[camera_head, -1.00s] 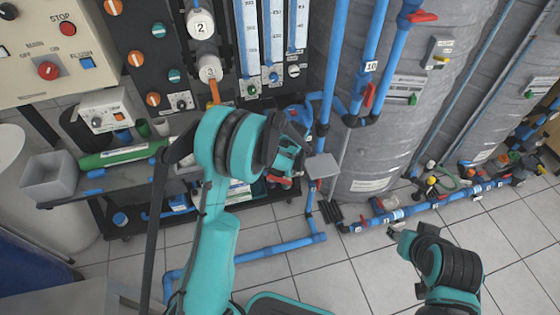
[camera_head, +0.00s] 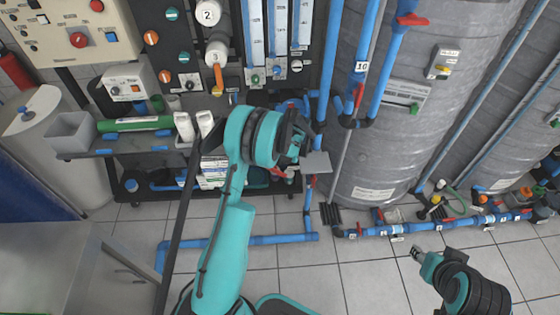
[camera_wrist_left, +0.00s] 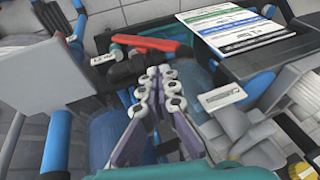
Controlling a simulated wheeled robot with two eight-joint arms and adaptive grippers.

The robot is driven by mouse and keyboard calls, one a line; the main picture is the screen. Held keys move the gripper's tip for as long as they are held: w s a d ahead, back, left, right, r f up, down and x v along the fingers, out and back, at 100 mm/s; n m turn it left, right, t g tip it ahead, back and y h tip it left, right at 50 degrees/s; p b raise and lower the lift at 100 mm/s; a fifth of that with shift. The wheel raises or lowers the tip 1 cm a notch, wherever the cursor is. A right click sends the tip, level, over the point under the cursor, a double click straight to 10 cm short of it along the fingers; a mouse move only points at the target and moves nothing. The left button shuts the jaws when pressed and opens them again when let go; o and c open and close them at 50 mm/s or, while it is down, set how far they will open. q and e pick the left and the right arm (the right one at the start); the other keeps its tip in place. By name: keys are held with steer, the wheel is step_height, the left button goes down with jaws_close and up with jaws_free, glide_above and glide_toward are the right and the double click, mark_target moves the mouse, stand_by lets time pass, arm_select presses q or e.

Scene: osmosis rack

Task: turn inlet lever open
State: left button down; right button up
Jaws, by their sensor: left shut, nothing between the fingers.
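A red lever handle (camera_wrist_left: 150,42) lies across the top centre of the left wrist view, on a dark valve body with blue pipe below it. I cannot tell for sure that it is the inlet lever. My left gripper (camera_wrist_left: 161,78) is shut and empty; its fingertips are just below the red lever, and I cannot tell whether they touch it. In the head view the left gripper (camera_head: 298,145) is in front of the blue piping, partly hiding that area. My right gripper (camera_head: 420,255) is low on the right, over the floor, too small to read.
A grey plate (camera_head: 316,163) stands beside my left gripper. Printed sheets (camera_wrist_left: 235,30) lie on a dark shelf. A large grey tank (camera_head: 390,140) stands right of the gripper, with a red-handled valve (camera_head: 358,96) on a blue pipe.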

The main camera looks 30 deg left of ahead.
arm_select(q)
steer(key=b+x, duration=0.3)
steer(key=x, duration=0.6)
steer(key=shift+a+f, duration=0.1)
steer(key=shift+a, duration=0.05)
steer(key=shift+s+a+f+t+h+b, duration=0.2)
steer(key=shift+s+a+h+b, duration=0.1)
steer(key=shift+a, duration=0.1)
steer(key=shift+s+a+f+t+h+b, duration=0.2)
steer(key=shift+a+h, duration=0.1)
steer(key=shift+a, duration=0.1)
steer(key=shift+r, duration=0.15)
